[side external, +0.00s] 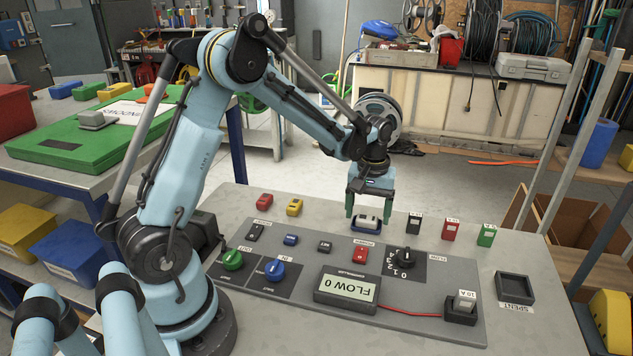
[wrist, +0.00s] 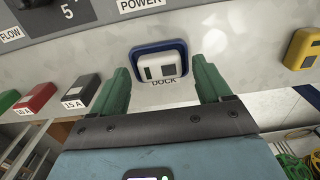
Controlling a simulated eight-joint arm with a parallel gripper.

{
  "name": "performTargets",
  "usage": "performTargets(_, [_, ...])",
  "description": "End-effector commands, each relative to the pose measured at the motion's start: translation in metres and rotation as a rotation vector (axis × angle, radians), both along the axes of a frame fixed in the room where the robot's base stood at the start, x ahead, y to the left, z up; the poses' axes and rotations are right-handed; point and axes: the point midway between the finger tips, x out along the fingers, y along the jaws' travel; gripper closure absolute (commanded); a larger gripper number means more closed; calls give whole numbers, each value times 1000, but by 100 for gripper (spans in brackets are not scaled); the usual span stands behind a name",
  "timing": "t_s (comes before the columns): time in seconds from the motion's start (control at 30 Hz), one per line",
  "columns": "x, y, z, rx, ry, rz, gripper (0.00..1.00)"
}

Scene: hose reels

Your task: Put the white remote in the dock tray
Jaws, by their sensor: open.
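The white remote (wrist: 160,67) sits inside the blue-rimmed dock tray (wrist: 160,45), above the printed word DOCK. In the side view, the remote (side external: 368,219) shows as a pale shape in the dark blue tray (side external: 367,229) at the back edge of the panel. My gripper (side external: 369,212) is open above the tray, pointing down. In the wrist view, its green fingers (wrist: 160,78) stand to either side of the remote, apart from it, with nothing between them held.
Red (side external: 264,200) and yellow (side external: 294,207) remotes lie left of the tray. Black (side external: 413,222), red (side external: 450,229) and green (side external: 486,235) fuses stand to its right. The SPENT tray (side external: 515,286) looks empty.

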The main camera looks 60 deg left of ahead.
Motion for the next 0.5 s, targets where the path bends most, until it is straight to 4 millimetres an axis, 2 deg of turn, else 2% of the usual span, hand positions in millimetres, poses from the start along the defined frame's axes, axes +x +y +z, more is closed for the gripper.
performTargets(0.5, [0, 0, 90, 0, 0, 0, 22])
